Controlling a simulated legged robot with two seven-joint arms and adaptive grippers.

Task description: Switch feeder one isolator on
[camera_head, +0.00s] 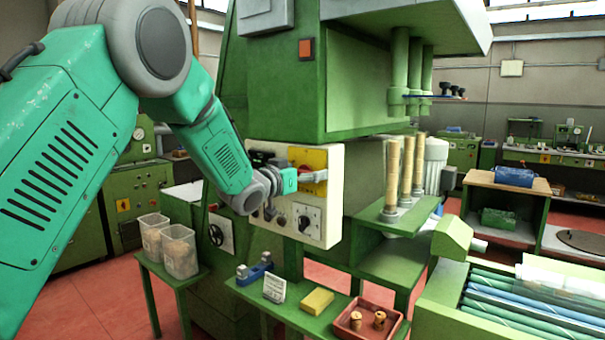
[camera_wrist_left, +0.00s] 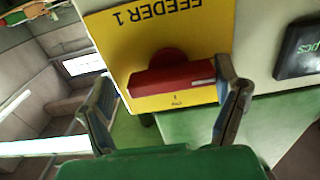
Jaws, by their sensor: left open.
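The feeder one isolator is a red handle (camera_wrist_left: 172,80) on a yellow plate (camera_wrist_left: 152,24) lettered FEEDER 1, upside down in the left wrist view. There the handle lies crosswise, with a white mark near its right end. In the head view the yellow plate (camera_head: 306,157) is on a pale control panel (camera_head: 327,222) of the green machine, with the handle partly hidden by my gripper. My left gripper (camera_wrist_left: 163,88) is open, its fingers on either side of the handle. I cannot tell whether they touch it. My right gripper is not in view.
A black rotary switch (camera_head: 304,222) sits below the isolator on the panel. Below are clear bins (camera_head: 178,251), a yellow block (camera_head: 317,301) and a red tray (camera_head: 391,326) with corks.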

